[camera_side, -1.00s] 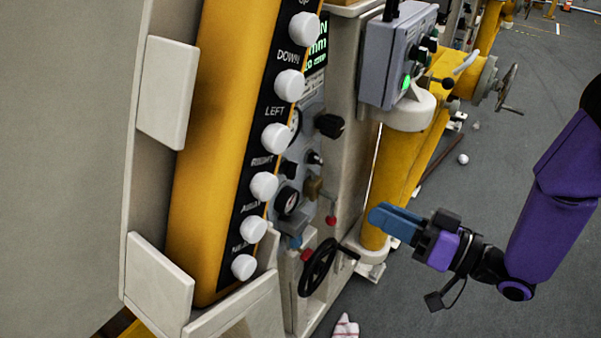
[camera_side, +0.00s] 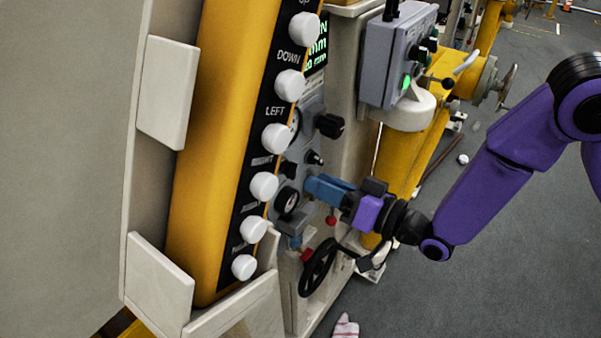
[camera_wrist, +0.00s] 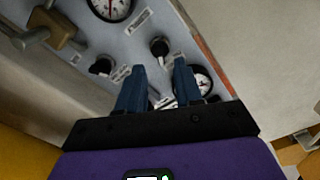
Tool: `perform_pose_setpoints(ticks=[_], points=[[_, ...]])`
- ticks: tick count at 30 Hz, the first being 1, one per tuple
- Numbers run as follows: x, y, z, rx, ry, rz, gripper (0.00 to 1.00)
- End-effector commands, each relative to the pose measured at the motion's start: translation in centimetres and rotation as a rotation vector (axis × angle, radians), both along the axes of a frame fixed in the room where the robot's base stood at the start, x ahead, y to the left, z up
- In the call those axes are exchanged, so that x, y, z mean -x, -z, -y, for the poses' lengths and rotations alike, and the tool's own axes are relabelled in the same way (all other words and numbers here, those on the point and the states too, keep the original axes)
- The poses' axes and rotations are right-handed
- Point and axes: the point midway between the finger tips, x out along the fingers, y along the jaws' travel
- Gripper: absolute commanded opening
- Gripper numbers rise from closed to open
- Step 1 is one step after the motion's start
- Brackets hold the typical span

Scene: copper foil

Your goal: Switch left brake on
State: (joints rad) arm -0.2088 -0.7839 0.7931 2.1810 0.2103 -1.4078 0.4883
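The grey control panel (camera_wrist: 135,38) fills much of the wrist view and carries black knobs and gauges. One black knob (camera_wrist: 158,47) sits just beyond the gap between my fingertips; another black knob (camera_wrist: 101,66) is left of the fingers. Their labels are too small to read, so I cannot tell which control is the left brake. My gripper (camera_wrist: 158,65) has its two blue fingers apart with nothing held between them. Contact cannot be told.
A brass handle (camera_wrist: 58,30) projects from the panel at upper left. A black handwheel (camera_side: 318,268) stands below my gripper. A yellow pendant with white buttons (camera_side: 264,186) is in the foreground. A grey box (camera_side: 392,60) sits on a yellow column. Grey floor is open at right.

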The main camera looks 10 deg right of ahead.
Motion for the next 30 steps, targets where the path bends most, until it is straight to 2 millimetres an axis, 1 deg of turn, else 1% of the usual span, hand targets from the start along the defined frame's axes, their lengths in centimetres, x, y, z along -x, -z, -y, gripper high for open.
perform_pose_setpoints(ticks=[3, 9, 15, 24, 26, 27, 28, 30], points=[[-1.4, 0.0, -1.3, -0.001, 0.000, 0.000, 0.35], [-2.9, 0.0, -3.0, -0.001, -0.001, 0.000, 0.35], [-3.7, 0.0, -3.7, 0.000, 0.000, 0.000, 0.35], [-3.8, 0.0, -3.8, 0.001, 0.000, -0.001, 0.35], [-3.8, 0.0, -3.8, 0.001, 0.000, -0.001, 0.16], [-3.8, 0.0, -3.8, 0.001, 0.000, -0.001, 0.03], [-3.8, 0.0, -3.8, 0.001, 0.000, -0.001, 0.00], [-3.8, 0.0, -3.8, 0.001, 0.000, -0.001, 0.00]])
